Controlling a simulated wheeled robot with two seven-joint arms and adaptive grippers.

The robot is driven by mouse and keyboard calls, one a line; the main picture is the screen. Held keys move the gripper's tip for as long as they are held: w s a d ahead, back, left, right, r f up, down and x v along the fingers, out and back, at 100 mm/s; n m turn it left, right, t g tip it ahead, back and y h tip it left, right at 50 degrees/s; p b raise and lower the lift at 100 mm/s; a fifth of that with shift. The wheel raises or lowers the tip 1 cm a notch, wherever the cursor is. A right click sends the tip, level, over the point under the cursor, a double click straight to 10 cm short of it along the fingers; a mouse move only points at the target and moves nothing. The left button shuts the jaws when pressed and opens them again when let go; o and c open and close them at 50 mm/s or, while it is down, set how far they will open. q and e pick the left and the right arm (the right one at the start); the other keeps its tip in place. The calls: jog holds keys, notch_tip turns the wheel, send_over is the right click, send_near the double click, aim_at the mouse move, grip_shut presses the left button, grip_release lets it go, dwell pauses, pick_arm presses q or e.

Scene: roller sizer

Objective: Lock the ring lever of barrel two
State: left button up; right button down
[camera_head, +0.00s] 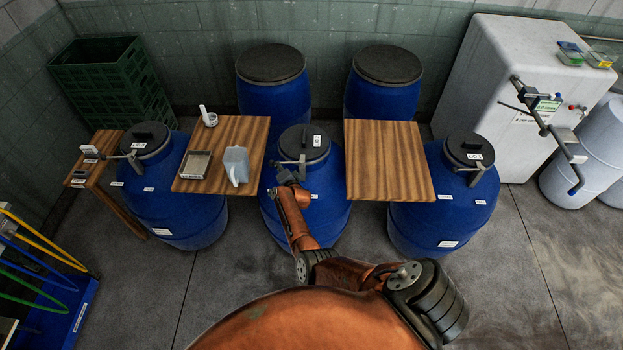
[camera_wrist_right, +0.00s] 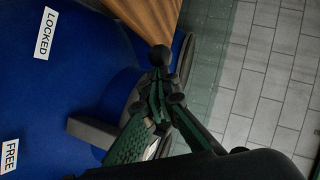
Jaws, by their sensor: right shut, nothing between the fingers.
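The middle blue barrel (camera_head: 330,205) stands between two wooden boards, with a dark lid (camera_head: 305,143) and a grey ring lever (camera_head: 291,162) at its front. In the right wrist view its blue wall carries a LOCKED label (camera_wrist_right: 45,33) and a FREE label (camera_wrist_right: 9,156). A grey bar, seemingly the lever (camera_wrist_right: 92,131), points left there, its end nearer FREE. My right gripper (camera_head: 284,177) is at the barrel's front, by the lever; its fingers (camera_wrist_right: 160,58) are shut and empty. Contact with the lever cannot be told. My left gripper is not in view.
A left board (camera_head: 250,133) holds a jug (camera_head: 236,165), a tray (camera_head: 195,164) and a small white item (camera_head: 208,118). The right board (camera_head: 385,165) is bare. Similar blue barrels stand left (camera_head: 175,205) and right (camera_head: 440,215); two more stand behind. Grey floor is open in front.

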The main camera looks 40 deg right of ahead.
jog(key=shift+w+r, duration=0.1)
jog(key=shift+w, duration=0.1)
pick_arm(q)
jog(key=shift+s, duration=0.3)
pick_arm(e)
jog(key=shift+d+m+h, duration=0.1)
jog(key=shift+m+h, duration=0.2)
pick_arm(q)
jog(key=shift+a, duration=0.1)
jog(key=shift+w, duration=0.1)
pick_arm(e)
notch_tip(320, 180, up, 10)
dwell(0.4)
dwell(0.3)
